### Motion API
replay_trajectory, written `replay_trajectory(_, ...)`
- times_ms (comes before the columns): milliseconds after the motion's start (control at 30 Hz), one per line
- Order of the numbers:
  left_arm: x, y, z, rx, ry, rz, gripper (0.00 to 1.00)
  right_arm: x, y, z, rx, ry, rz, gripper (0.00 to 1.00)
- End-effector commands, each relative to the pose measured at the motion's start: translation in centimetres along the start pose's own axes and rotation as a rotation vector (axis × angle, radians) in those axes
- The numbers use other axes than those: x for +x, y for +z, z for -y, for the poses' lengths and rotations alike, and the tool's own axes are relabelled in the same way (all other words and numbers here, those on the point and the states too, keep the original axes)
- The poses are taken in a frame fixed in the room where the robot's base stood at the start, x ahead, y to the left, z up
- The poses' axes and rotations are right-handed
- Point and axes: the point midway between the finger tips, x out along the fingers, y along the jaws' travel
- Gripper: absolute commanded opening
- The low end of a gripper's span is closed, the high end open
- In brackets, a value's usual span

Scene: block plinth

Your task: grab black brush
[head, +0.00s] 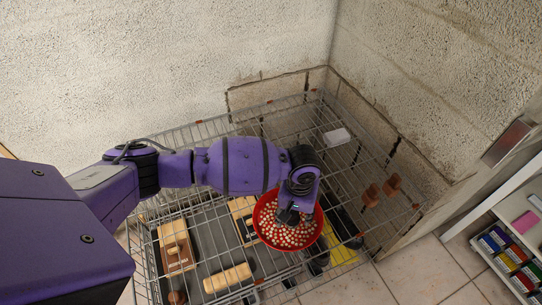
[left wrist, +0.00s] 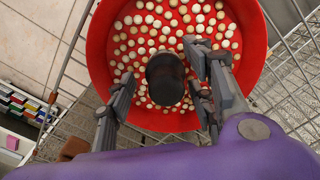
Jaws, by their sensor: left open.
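The bowl's red wall (left wrist: 98,50) also fills much of the left wrist view. There the gripper's fingers are apart, and a dark, rounded, upright-looking thing (left wrist: 166,78) stands between them against the balls. I cannot tell for certain that it is the black brush, or whether the fingers touch it. In the head view the arm and hand mostly hide it. My right gripper is not in view.
A wire rack (head: 190,133) surrounds the bowl. Below lie a brown wooden block (head: 176,246) and a pale block (head: 228,277). A shelf with coloured packs (head: 508,248) stands at the far right.

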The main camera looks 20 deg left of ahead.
Motion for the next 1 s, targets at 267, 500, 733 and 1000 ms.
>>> replay_trajectory(267, 0.66, -0.32, -0.12, 0.002, 0.001, -0.007, 0.49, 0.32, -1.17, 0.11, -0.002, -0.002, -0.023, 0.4)
replay_trajectory(500, 0.63, -0.32, -0.13, 0.003, 0.001, -0.007, 0.25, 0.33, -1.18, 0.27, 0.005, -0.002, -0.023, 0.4)
replay_trajectory(733, 0.61, -0.33, -0.13, 0.002, 0.001, -0.007, 0.04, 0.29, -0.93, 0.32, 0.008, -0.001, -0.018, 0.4)
replay_trajectory(1000, 0.13, -0.36, -0.16, 0.003, 0.002, -0.008, 0.04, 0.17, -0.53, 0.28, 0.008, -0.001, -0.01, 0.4)
